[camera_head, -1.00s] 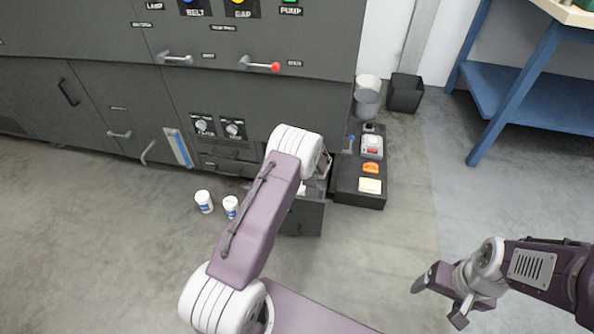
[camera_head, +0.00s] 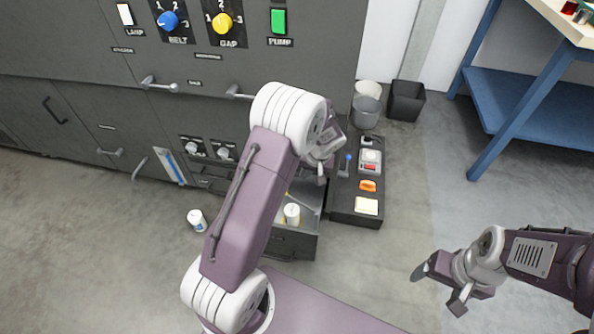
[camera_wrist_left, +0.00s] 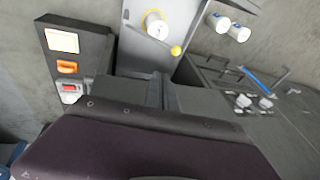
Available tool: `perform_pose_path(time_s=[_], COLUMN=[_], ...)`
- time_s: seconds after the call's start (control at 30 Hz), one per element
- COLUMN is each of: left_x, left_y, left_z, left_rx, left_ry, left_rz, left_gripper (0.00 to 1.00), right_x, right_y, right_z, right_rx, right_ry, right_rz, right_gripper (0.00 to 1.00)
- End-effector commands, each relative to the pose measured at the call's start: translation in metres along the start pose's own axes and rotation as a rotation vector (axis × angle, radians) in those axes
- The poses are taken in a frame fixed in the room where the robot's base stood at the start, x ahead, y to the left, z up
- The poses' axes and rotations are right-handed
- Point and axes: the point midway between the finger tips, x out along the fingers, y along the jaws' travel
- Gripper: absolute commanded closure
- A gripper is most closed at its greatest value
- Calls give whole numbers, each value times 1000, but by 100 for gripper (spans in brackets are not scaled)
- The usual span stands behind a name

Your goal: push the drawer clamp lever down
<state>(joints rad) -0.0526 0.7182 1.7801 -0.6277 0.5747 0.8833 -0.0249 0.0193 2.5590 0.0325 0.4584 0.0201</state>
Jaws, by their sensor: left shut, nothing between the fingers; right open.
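An open grey drawer (camera_head: 292,243) stands out low on the machine; it also shows in the wrist view (camera_wrist_left: 132,48). A lever with a yellow ball knob (camera_wrist_left: 176,50) is at the drawer. No label shows which is the clamp lever. My left gripper (camera_head: 321,172) is shut and empty above the drawer's right side, partly hidden by my arm; its fingers (camera_wrist_left: 162,78) show just below the yellow knob in the wrist view. My right gripper (camera_head: 436,286) is open over the floor.
The black box carries a red-buttoned unit (camera_head: 370,162), an orange switch (camera_head: 367,186) and a pale pad (camera_head: 366,206). Bins (camera_head: 406,101) and a blue bench (camera_head: 535,109) are at right.

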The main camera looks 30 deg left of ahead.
Motion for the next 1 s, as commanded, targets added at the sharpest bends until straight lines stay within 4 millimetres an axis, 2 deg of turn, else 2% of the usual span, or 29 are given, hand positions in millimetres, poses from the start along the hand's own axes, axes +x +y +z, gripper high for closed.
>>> perform_pose_path(time_s=[0.03,0.1,0.27,0.7,0.8,1.0], left_x=[-7,-8,4,98,114,127], left_y=[-1,0,1,3,-4,-13], left_z=[5,8,9,12,17,23], left_rx=[-49,-81,-80,-76,-77,-75], left_ry=[-16,-27,-27,-26,-25,-24], left_rz=[5,8,8,7,8,8], left_gripper=[100,100,100,100,100,100], right_x=[-3,-2,6,58,70,80], right_y=[0,0,0,1,1,2], right_z=[0,0,1,7,8,9], right_rx=[0,0,0,0,0,0], right_ry=[-1,-1,-2,-1,-1,-1], right_rz=[0,0,0,0,0,0], right_gripper=[23,23,23,23,23,23])
